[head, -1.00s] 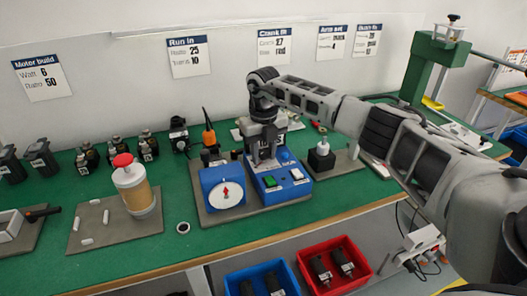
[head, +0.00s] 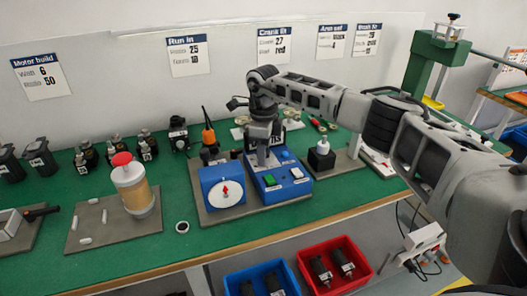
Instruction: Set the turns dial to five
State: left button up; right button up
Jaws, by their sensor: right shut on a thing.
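A blue unit with a round white dial (head: 226,193) stands on a grey base plate. Its red pointer points roughly up; the dial's marks are too small to read. Right beside it is a blue box (head: 270,190) with a green and a white button on its sloping face. My right gripper (head: 263,160) points down at the upper part of this blue box, right of and behind the dial. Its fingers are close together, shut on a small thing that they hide. I cannot tell whether that is a knob. My left gripper is not in view.
A jar with a red lid (head: 130,187) stands on a grey mat at left, with several white pieces. A black block with a white-topped part (head: 321,156) stands close right of the blue box. A small ring (head: 182,227) lies at the front. Red (head: 335,262) and blue bins sit below.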

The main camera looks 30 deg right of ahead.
jog(key=shift+n, duration=0.8)
jog(key=o, duration=1)
jog(key=shift+c, duration=0.2)
